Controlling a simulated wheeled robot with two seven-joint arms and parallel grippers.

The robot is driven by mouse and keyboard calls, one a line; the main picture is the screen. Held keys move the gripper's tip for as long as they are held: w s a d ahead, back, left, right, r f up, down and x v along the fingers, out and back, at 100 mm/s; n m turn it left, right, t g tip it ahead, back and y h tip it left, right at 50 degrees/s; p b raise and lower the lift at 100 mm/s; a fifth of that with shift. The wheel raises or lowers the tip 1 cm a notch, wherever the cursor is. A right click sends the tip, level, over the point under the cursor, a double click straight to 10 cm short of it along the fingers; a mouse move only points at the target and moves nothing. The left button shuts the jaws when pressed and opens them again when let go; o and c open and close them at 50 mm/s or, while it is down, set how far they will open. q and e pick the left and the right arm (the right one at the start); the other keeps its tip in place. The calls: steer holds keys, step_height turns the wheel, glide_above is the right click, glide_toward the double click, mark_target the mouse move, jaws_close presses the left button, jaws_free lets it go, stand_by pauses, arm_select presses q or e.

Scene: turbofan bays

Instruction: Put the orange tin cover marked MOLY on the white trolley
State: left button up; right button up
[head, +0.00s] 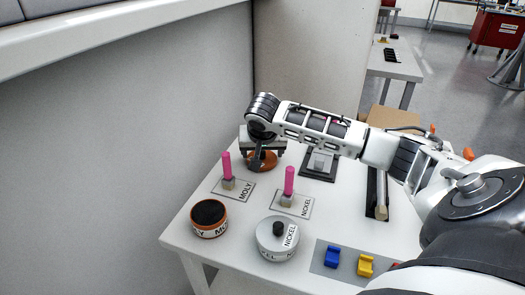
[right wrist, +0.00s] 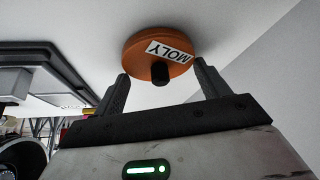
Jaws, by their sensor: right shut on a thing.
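The orange tin cover (head: 267,160) is at the far left part of the white trolley top (head: 232,255). In the right wrist view the cover (right wrist: 135,47) shows its MOLY label and black knob. My right gripper (head: 259,162) reaches it from above. Its fingers (right wrist: 161,71) are shut on opposite sides of the cover's rim, with the knob between them. I cannot tell whether the cover touches the top. The orange MOLY tin (head: 208,218) stands open, dark inside, at the near left. My left gripper is not in view.
Two pink-handled tools stand by the MOLY plate (head: 242,190) and NICKEL plate (head: 304,207). A closed silver NICKEL tin (head: 278,240) is in front. Blue (head: 332,257) and yellow (head: 365,266) pieces lie on a grey mat. A grey wall (head: 130,130) rises behind the left edge.

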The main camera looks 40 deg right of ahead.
steer(key=o, duration=1)
steer(key=shift+f, duration=0.15)
steer(key=v, duration=1.2)
steer(key=shift+p, duration=0.4)
